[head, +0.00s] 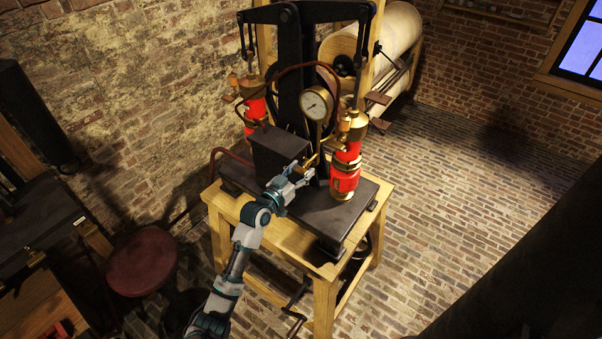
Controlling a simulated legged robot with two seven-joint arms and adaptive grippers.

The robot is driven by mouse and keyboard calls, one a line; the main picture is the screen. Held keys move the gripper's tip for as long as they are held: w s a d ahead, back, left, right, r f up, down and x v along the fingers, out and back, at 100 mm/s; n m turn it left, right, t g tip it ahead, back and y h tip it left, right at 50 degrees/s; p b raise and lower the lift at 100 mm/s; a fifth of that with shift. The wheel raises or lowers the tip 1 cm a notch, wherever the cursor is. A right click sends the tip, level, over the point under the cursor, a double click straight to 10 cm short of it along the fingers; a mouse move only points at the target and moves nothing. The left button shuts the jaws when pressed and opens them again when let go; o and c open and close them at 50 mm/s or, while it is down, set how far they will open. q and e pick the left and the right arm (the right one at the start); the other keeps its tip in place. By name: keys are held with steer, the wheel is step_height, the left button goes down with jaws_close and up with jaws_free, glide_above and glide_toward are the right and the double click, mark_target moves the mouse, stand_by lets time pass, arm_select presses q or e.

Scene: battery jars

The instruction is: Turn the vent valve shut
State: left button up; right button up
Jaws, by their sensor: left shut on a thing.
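The vent valve (311,160) appears as a small brass handle low between the dark box and the right red cylinder, below the round gauge (316,103). My left gripper (303,171) reaches in from the lower left and is shut at this handle. The fingers and the far side of the box hide part of the valve, so its exact turn angle cannot be told. My right gripper is not in view.
A red and brass cylinder (345,172) stands just right of my left gripper; another (256,108) stands behind left. A dark box (279,150) sits beside the gripper. The wooden stand (325,272) carries the machine. A red stool (142,262) is at lower left.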

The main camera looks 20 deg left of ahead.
arm_select(q)
steer(key=shift+a+r+m, duration=0.1)
steer(key=shift+r+m, duration=0.1)
steer(key=shift+m, duration=0.1)
steer(key=o, duration=0.9)
steer(key=shift+s+f, duration=0.1)
steer(key=shift+s, duration=0.1)
steer(key=v, duration=1.1)
steer(key=shift+s+a, duration=0.15)
steer(key=shift+s, duration=0.15)
steer(key=shift+f, duration=0.1)
